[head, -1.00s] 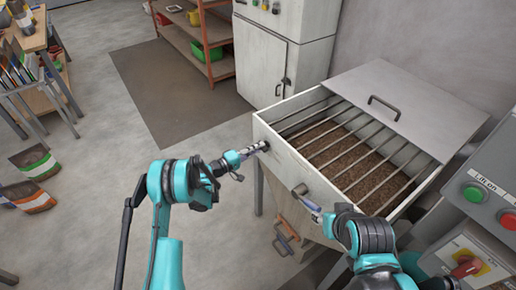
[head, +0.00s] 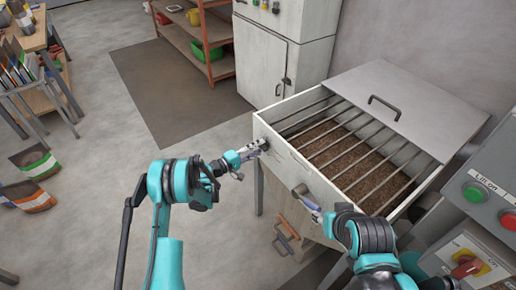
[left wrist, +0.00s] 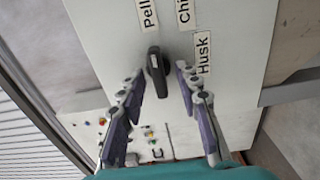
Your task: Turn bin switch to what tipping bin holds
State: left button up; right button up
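The bin switch (left wrist: 157,72) is a black elongated knob on a pale panel in the left wrist view. Its upper end lies nearest the cut-off label "Pell" (left wrist: 147,12); labels "Chi" (left wrist: 184,10) and "Husk" (left wrist: 203,53) are to the right. Which label it is set to I cannot tell. My left gripper (left wrist: 160,74) is open, its fingers on either side of the knob with gaps showing. In the head view it is at the bin's left corner (head: 251,153). The tipping bin (head: 292,160) holds brown loose material under bars. My right gripper (head: 312,207) is by the bin's front; its fingers are unclear.
A grey handle (head: 300,190) sticks out of the bin's front near my right gripper. A control box (head: 485,190) with green and red buttons stands at the right. A cabinet (head: 270,62) is behind. Open floor (head: 95,140) lies to the left.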

pick_arm(q)
jog(key=shift+s+a, duration=0.1)
jog(key=v, duration=1.1)
jog(key=shift+s+a, duration=0.2)
jog(key=shift+a, duration=0.1)
jog(key=s+d+r+m+g+y, duration=0.25)
jog(key=s+r+y, duration=0.45)
jog(key=r, duration=0.7)
jog(key=s+a+r+m+y, duration=0.1)
jog(key=s+a+m+y, duration=0.1)
jog(key=s, duration=1)
jog(key=s+a+r+m+y, duration=0.1)
jog(key=s+a+m+y, duration=0.2)
jog(key=s, duration=1)
jog(key=a+g+y, duration=0.1)
jog(key=a+y, duration=0.1)
jog(key=a, duration=0.2)
jog(key=shift+s+a+y, duration=0.15)
jog(key=shift+a+y, duration=0.05)
jog(key=shift+y, duration=0.1)
